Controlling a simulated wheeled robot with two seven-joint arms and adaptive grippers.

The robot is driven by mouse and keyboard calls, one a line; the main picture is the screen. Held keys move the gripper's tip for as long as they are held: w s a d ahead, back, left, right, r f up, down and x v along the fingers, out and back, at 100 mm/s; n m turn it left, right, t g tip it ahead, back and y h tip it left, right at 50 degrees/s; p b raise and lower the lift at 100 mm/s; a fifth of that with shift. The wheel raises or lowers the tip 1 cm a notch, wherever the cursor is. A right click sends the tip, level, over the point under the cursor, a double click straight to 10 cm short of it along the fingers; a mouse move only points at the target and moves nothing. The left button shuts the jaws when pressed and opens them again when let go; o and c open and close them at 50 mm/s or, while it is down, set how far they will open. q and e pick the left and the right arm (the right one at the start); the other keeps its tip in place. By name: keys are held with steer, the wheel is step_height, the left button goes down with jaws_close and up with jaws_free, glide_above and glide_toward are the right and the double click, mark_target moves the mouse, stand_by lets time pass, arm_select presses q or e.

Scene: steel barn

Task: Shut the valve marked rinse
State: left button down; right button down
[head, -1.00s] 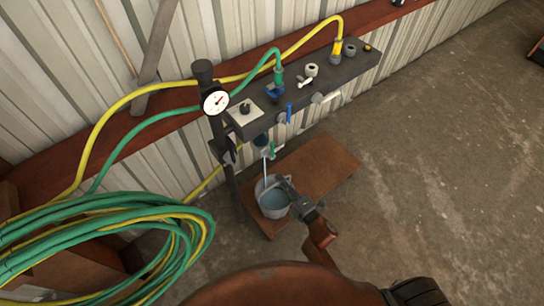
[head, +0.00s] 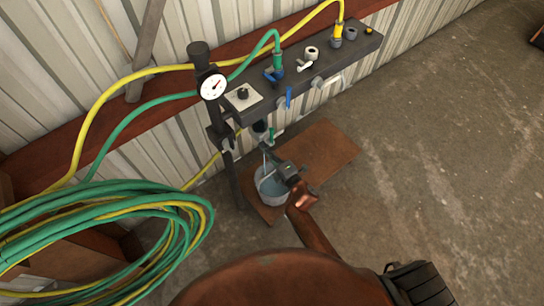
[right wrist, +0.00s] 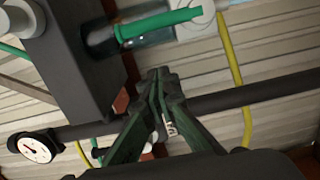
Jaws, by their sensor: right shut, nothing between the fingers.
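No marking that reads rinse is legible. A green-handled valve (head: 277,136) sits low under the dark manifold (head: 302,72), above a bucket. In the right wrist view its green lever (right wrist: 160,24) lies nearly level across a clear and white fitting. Blue levers (head: 288,97) and a white lever (head: 304,66) show on the manifold. My right gripper (head: 267,149) is shut and empty, just below the green-handled valve and over the bucket. In the right wrist view its closed fingertips (right wrist: 161,74) are below the green lever, apart from it. My left gripper is out of view.
The bucket (head: 262,200) of water stands on a brown board (head: 325,160). A gauge (head: 213,87) is on a dark post at the manifold's left end. Coiled green and yellow hoses (head: 110,225) fill the lower left.

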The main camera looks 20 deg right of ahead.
mark_target(272, 142)
steer(key=shift+w+d, duration=0.45)
steer(key=shift+d, duration=0.45)
steer(key=shift+w+d, duration=0.45)
steer(key=shift+d, duration=0.4)
